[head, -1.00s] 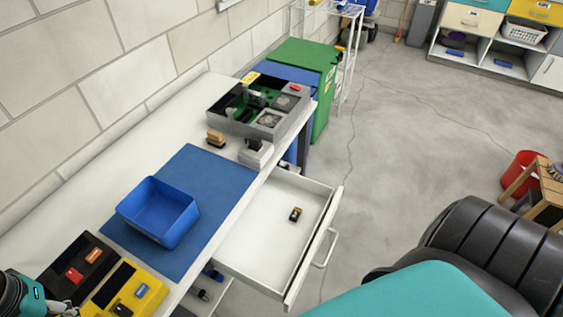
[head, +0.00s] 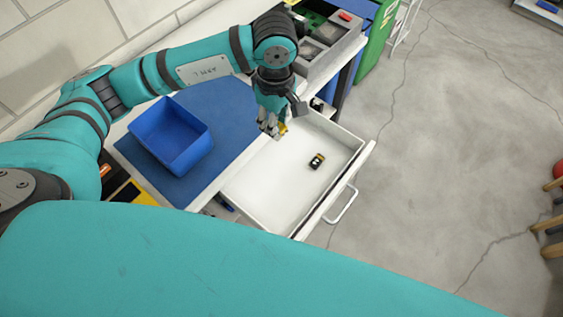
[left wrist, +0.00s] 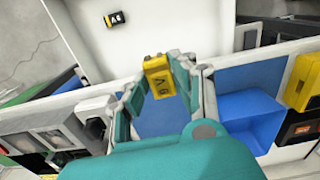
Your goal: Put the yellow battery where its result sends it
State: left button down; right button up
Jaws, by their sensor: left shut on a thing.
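The yellow battery (left wrist: 159,80), with dark letters on its side, is between the fingers of my left gripper in the left wrist view. My left gripper (head: 273,130) is shut on it. In the head view the battery (head: 283,129) shows as a small yellow patch at the fingertips, above the left inner edge of the open white drawer (head: 258,200). My right gripper is in neither current view.
A blue bin (head: 170,135) stands on a blue mat (head: 228,110). A grey device with a green board (head: 335,45) is at the table's far end, partly behind my left arm. A yellow tray (head: 140,195) is mostly hidden at lower left. The drawer handle (head: 343,206) juts out over clear floor.

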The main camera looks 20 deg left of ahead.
pick_arm(q)
notch_tip(320, 180, down, 6)
jog(key=w+d+n+b, duration=0.1)
jog(key=d+n+b, duration=0.1)
jog(key=n, duration=1.5)
send_near(287, 169)
notch_tip(287, 169, down, 3)
jog(key=shift+s+r, duration=0.1)
notch_tip(287, 169, down, 4)
jog(key=shift+r, duration=0.15)
jog(key=shift+f, duration=0.25)
jog(key=shift+b, duration=0.3)
